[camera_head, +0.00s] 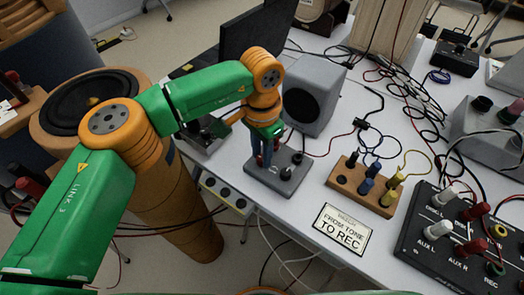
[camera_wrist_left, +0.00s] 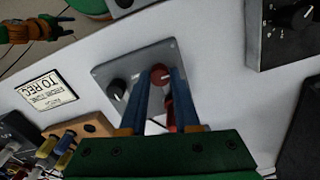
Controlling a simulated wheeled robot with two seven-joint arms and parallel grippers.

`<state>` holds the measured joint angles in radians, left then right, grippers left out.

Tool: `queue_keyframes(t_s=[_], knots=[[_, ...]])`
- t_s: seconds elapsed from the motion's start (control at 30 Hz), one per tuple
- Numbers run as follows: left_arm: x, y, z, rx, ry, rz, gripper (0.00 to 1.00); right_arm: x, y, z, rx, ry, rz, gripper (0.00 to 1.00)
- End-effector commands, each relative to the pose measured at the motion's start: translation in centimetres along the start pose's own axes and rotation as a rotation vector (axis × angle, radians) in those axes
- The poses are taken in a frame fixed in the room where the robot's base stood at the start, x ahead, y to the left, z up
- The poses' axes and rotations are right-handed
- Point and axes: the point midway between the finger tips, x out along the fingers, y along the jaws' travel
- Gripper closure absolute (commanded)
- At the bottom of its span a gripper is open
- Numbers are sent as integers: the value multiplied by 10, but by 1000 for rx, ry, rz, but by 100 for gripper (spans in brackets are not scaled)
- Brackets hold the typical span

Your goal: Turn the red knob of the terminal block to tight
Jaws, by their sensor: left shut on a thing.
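The terminal block is a grey metal box (camera_head: 262,180) on the white table, seen from above in the left wrist view (camera_wrist_left: 105,72). Its black knob (camera_head: 286,173) stands beside the red one, and also shows in the left wrist view (camera_wrist_left: 117,88). The red knob (camera_wrist_left: 161,76) sits between the blue fingertips of my left gripper (camera_wrist_left: 160,82). My left gripper (camera_head: 265,155) points down at the block and is shut on the red knob. In the head view the fingers mostly hide the red knob.
A grey speaker box (camera_head: 325,90) stands just behind the block. A wooden block with coloured plugs (camera_head: 350,182), a label card (camera_head: 342,230) and a black panel with red and white plugs (camera_head: 425,265) are to the right. Loose cables (camera_head: 410,95) lie behind.

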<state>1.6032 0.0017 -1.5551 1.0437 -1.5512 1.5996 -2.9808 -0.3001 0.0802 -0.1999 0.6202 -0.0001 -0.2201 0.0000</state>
Motion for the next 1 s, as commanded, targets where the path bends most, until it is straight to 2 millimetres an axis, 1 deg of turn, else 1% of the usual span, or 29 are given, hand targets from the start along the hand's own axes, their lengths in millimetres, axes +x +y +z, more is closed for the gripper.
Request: queue_keyframes(t_s=[0.03,0.53,0.57,0.6,0.63,0.67,0.93,1.0], knots=[[3,2,2,10,-9,5,100,1,0,0,0,0,0,50],[3,2,2,25,-10,5,100,1,0,0,0,0,0,50],[3,2,2,25,-9,5,64,1,0,0,0,0,0,50],[3,1,2,25,-9,5,54,1,0,0,0,0,0,50],[3,1,2,25,-8,4,46,1,0,0,0,0,-1,50],[2,1,2,25,-8,4,40,1,0,0,0,0,-1,50],[1,0,1,23,-3,2,40,0,0,0,0,0,-1,50],[-2,0,0,23,-2,1,40,0,0,0,0,0,-1,50]])
